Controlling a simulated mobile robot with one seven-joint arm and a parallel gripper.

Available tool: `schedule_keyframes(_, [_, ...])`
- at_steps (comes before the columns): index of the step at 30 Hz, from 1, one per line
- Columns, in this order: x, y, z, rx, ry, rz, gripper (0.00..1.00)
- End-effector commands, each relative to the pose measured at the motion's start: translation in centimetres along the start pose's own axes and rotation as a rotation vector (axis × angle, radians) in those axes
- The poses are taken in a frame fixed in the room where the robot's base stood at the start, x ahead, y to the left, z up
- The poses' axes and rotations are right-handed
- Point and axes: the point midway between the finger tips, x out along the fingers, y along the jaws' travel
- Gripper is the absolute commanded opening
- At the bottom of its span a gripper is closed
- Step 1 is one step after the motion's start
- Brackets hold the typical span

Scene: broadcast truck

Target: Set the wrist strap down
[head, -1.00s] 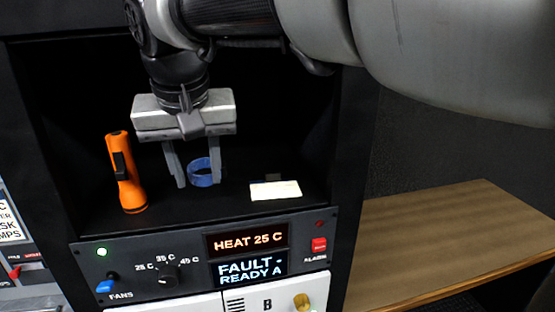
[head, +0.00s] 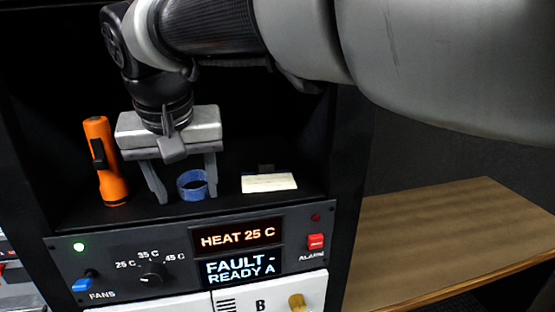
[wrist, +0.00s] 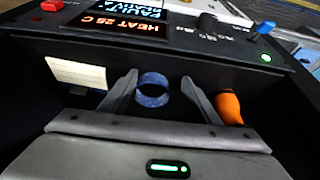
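The wrist strap is a blue ring (head: 192,185) standing on the dark shelf floor, near the shelf's front edge. My gripper (head: 187,199) points down over it with its two fingers spread. The strap sits between the fingers, closer to the right one in the head view. In the wrist view the strap (wrist: 153,90) shows between the spread fingertips (wrist: 161,75), closer to the left finger, with a clear gap to the right one. Whether the strap touches one finger is hard to tell.
An orange flashlight (head: 105,162) stands upright just left of my gripper. A cream card (head: 269,183) lies to the right on the shelf. Below is a control panel (head: 185,250) with knobs and displays. Dark rack walls enclose the shelf; a wooden desk (head: 450,235) is at right.

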Motion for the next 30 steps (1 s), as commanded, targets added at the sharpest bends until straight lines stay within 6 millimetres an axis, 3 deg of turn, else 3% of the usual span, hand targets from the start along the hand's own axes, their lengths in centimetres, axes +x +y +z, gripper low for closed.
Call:
schedule_keyframes(8, [-0.9, 0.0, -0.2, 0.0, 0.002, -0.001, 0.56])
schedule_keyframes(21, [-9.6, 0.0, -0.2, 0.001, 0.004, -0.003, 0.56])
schedule_keyframes(27, [-11.8, 0.0, -0.2, 0.001, 0.002, -0.001, 0.56])
schedule_keyframes(30, [-11.9, 1.3, 0.1, 0.01, 0.002, 0.005, 0.56])
